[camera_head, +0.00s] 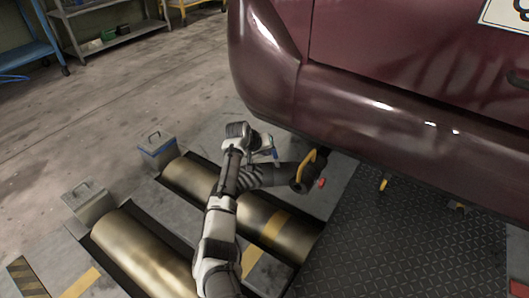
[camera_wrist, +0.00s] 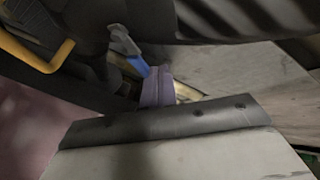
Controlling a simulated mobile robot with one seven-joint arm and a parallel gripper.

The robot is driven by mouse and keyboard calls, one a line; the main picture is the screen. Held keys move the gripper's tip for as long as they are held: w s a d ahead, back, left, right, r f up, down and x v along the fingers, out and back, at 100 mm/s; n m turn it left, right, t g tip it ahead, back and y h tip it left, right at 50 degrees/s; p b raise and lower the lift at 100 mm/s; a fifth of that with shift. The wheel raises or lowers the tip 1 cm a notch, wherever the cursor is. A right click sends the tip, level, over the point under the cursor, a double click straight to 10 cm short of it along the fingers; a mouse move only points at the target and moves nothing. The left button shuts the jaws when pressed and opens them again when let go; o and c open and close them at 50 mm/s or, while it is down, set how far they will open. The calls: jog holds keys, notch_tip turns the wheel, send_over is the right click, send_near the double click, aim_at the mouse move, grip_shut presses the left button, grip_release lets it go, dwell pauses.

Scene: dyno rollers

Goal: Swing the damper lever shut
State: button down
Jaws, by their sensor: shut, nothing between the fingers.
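The damper lever (camera_wrist: 138,65) has a blue grip on a metal arm and slants down to the right in the wrist view. Its blue grip also shows in the head view (camera_head: 276,155), above the dark ribbed hose (camera_head: 264,176). My gripper (camera_wrist: 158,74) is shut and empty. Its fingertips are right beside the lower end of the blue grip; I cannot tell whether they touch. In the head view my gripper (camera_head: 268,148) is small and partly hidden by its own body. The hose ends in a dark nozzle (camera_head: 299,178) with a yellow handle (camera_head: 308,165).
A dark red car (camera_head: 400,110) hangs close over the nozzle on the right. Brass rollers (camera_head: 145,255) lie in floor pits below my arm. Two grey boxes with handles (camera_head: 158,150) stand to the left.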

jog(key=shift+w+d+r+p, duration=0.2)
jog(key=shift+d+p, duration=0.3)
jog(key=shift+p, duration=0.5)
jog(key=shift+d+r+p, duration=0.1)
jog(key=shift+d+p, duration=0.05)
jog(key=shift+p, duration=0.3)
jog(key=shift+w+p, duration=0.1)
jog(key=shift+p, duration=0.2)
jog(key=shift+d+f, duration=0.1)
jog(key=shift+f, duration=0.15)
jog(key=shift+r, duration=0.1)
